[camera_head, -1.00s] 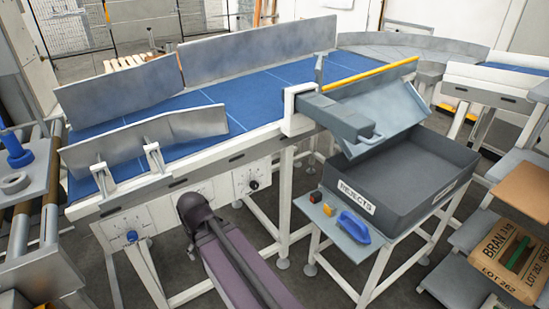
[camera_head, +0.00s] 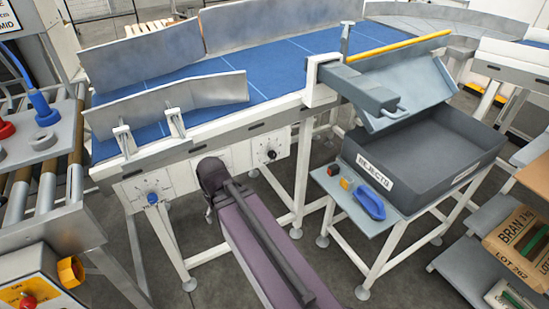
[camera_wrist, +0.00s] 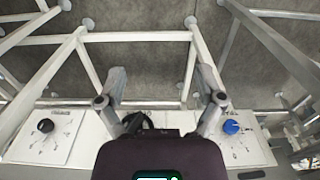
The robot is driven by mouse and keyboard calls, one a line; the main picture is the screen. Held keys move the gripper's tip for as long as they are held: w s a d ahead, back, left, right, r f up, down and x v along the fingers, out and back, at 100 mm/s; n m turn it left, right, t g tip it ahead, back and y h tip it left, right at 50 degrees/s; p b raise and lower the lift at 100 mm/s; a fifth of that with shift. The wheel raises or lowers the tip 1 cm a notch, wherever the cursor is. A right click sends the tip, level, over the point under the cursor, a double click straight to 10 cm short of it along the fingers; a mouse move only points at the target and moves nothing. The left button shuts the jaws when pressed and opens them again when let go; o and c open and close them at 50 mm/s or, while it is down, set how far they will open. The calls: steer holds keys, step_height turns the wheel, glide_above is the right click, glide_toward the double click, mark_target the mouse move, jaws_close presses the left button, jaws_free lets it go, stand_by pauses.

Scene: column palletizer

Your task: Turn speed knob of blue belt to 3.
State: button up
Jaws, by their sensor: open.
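The blue belt (camera_head: 230,90) runs across the head view with dial panels on its front side. The blue speed knob (camera_head: 152,198) sits on the left panel; a blue knob also shows at the right in the wrist view (camera_wrist: 231,127). A black knob (camera_head: 271,155) is on the right panel, and a black knob is at the left in the wrist view (camera_wrist: 46,125). A dark knob (camera_wrist: 135,122) between them is partly hidden by my gripper. My gripper (camera_wrist: 162,78) is open and empty, its fingers apart from the outer knobs. Dial numbers are unreadable.
White frame legs (camera_head: 305,170) stand below the belt. Rollers (camera_head: 47,205) and a yellow control box (camera_head: 40,285) are at the left.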

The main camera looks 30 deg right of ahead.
steer(key=m+t+h+b, duration=0.65)
steer(key=t+b, duration=1.05)
steer(key=b, duration=1.3)
glide_toward(274, 157)
steer(key=w+d+f, duration=0.1)
steer(key=s+f+n+t+y+b, duration=0.1)
steer(key=b, duration=0.2)
steer(key=s+d+f+n+t+y+b, duration=0.1)
steer(key=n+t+y+b, duration=0.1)
steer(key=s+f+n+t+y+b, duration=0.1)
steer(key=t+b, duration=0.1)
steer(key=b, duration=0.1)
steer(key=shift+s+d+f+n+y+b, duration=0.15)
steer(key=shift+d+f+n+y+b, duration=0.1)
steer(key=shift+n+b, duration=0.1)
steer(key=shift+r, duration=0.1)
steer(key=p+x, duration=0.5)
steer(key=x, duration=0.9)
steer(key=shift+s+a+r, duration=0.1)
steer(key=shift+r, duration=0.05)
